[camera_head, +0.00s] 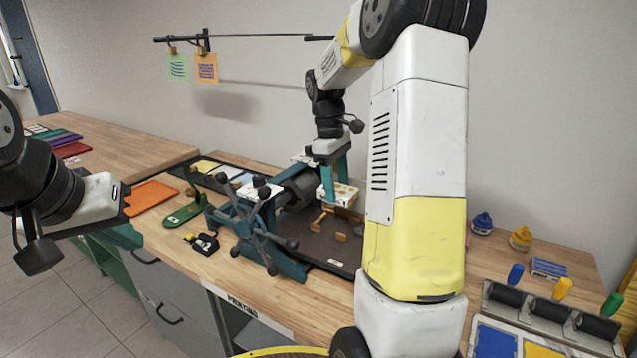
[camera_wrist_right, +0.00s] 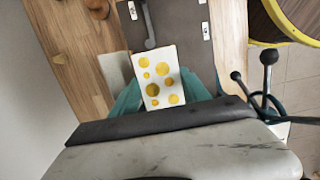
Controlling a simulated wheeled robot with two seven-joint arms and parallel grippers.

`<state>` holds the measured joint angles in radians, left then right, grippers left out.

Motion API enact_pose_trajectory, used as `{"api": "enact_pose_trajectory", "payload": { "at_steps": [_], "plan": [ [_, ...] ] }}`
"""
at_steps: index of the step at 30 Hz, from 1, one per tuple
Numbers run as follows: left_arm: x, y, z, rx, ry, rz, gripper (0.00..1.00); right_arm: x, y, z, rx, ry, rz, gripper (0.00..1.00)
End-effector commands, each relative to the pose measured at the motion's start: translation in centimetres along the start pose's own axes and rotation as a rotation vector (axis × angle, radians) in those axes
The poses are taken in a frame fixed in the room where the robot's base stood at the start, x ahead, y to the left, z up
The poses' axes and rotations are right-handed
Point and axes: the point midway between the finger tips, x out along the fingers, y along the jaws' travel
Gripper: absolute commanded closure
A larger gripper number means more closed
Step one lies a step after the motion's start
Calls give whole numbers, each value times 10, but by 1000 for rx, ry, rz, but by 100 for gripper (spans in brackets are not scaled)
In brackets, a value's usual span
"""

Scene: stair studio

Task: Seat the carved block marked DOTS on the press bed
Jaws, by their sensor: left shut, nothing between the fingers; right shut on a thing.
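The carved block marked DOTS, white with yellow dots, is held in my right gripper (camera_head: 336,180); the block (camera_head: 345,194) hangs above the press bed (camera_head: 328,250). In the right wrist view the dotted face of the block (camera_wrist_right: 159,78) shows between the teal fingers (camera_wrist_right: 162,95). The dark bed lies beyond and below it, and a gap to the bed appears in the head view. Orange-brown wooden pieces (camera_head: 340,236) stand on the bed. My left gripper (camera_head: 128,236) is shut and empty at the far left, away from the press.
The press's spoked wheel (camera_head: 256,232) and teal frame stand left of the bed. A green tool (camera_head: 186,211) and a small black-and-yellow item (camera_head: 203,242) lie farther left. Ink rollers (camera_head: 548,310) and bottles (camera_head: 521,238) are at right. My right arm hides part of the bench.

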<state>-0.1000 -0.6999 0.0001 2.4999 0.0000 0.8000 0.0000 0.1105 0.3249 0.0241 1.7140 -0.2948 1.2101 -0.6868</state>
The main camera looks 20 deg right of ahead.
Motion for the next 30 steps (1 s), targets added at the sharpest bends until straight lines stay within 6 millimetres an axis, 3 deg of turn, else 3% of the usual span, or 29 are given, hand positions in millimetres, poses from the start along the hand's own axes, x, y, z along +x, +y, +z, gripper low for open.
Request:
{"api": "enact_pose_trajectory", "payload": {
  "at_steps": [8,30],
  "plan": [
    [0,0,0,0,0,0,100,7,0,-1,0,-1,0,89],
    [0,0,0,0,0,0,100,63,0,-9,1,-1,-1,89]
  ]
}}
